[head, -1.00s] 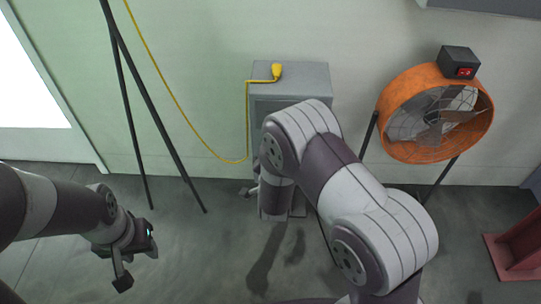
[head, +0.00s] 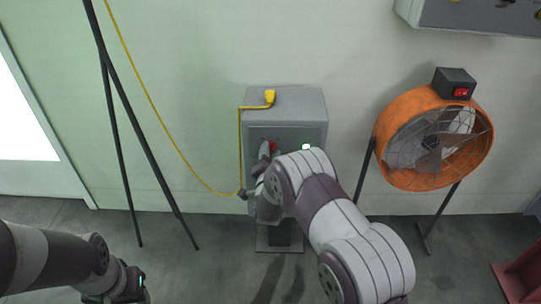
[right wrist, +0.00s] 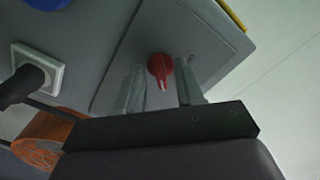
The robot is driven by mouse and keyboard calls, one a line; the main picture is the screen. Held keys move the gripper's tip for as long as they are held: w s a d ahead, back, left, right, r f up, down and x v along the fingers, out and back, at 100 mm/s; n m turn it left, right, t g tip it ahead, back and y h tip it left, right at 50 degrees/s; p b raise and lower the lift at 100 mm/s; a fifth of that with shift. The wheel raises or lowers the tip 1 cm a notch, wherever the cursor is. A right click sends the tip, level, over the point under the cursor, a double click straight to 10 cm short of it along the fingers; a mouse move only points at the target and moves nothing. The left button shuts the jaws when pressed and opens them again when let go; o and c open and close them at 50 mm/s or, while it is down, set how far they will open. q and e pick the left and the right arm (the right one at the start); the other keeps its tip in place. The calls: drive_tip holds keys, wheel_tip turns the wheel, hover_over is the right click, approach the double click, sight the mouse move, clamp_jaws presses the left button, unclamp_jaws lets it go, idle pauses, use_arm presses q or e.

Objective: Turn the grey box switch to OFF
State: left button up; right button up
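Only a bit of red shows in the head view (head: 274,146); no position label is readable. My right gripper (right wrist: 158,76) is open, its two fingers on either side of the red switch. I cannot tell whether they touch it. In the head view, my right arm hides part of the box front. My left gripper (head: 122,290) is low at the left, partly cut off.
A yellow cable (head: 166,121) runs to the box top. A black tripod (head: 125,140) stands left, and an orange fan (head: 400,173) on a stand right. A grey panel (head: 475,14) hangs upper right. A blue part (right wrist: 48,4) and white-framed socket (right wrist: 40,68) show in the wrist view.

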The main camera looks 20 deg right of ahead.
clamp_jaws()
drive_tip(key=shift+n, duration=0.3)
drive_tip(key=n+p, duration=0.1)
drive_tip(key=n, duration=0.2)
drive_tip(key=shift+n, duration=0.4)
drive_tip(key=n+p, duration=0.1)
drive_tip(key=n, duration=0.3)
drive_tip(key=shift+n, duration=0.3)
drive_tip(key=n+p, duration=0.1)
drive_tip(key=n, duration=0.3)
drive_tip(key=shift+p, duration=0.3)
drive_tip(key=shift+f+n+p, duration=0.1)
drive_tip(key=shift+n+p, duration=0.4)
drive_tip(key=shift+n, duration=1.9)
